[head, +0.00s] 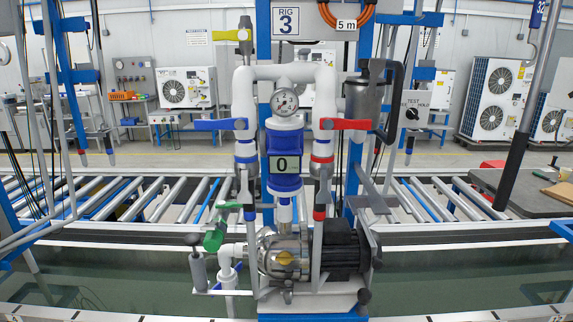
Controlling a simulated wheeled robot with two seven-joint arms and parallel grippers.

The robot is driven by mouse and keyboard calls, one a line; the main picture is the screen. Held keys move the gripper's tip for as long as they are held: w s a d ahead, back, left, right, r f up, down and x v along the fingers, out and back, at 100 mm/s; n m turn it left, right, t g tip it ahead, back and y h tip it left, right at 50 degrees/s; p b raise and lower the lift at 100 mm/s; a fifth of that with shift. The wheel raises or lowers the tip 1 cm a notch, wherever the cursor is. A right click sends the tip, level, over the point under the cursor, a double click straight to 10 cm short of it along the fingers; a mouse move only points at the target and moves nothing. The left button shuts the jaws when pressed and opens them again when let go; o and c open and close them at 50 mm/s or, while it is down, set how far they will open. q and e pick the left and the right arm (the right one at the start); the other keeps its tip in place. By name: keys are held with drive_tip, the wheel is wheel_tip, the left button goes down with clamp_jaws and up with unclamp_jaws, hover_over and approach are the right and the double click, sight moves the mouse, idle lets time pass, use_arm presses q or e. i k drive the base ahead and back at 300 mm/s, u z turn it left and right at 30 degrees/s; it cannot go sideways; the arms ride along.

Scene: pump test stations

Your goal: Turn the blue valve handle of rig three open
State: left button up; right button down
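Rig three carries a sign (286,20) with the number 3. Its blue valve handle (214,125) points left from the valve on the left white vertical pipe (245,150). The handle lies level, crosswise to that pipe. A red valve handle (345,124) points right, also level, on the right vertical pipe (322,150). A round gauge (284,102) and a blue meter (284,184) showing 0 sit between the pipes. Neither of my grippers is in view.
A yellow handle (232,34) is above the blue one and a green handle (214,240) low at left. A grey canister (364,98) stands at right. A roller conveyor (130,198) runs behind. The space left of the blue handle looks clear.

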sight(241, 123)
drive_tip(key=z, duration=3)
drive_tip(key=k, duration=1.85)
drive_tip(key=u, duration=1.75)
drive_tip(key=i, duration=0.5)
drive_tip(key=u, duration=0.05)
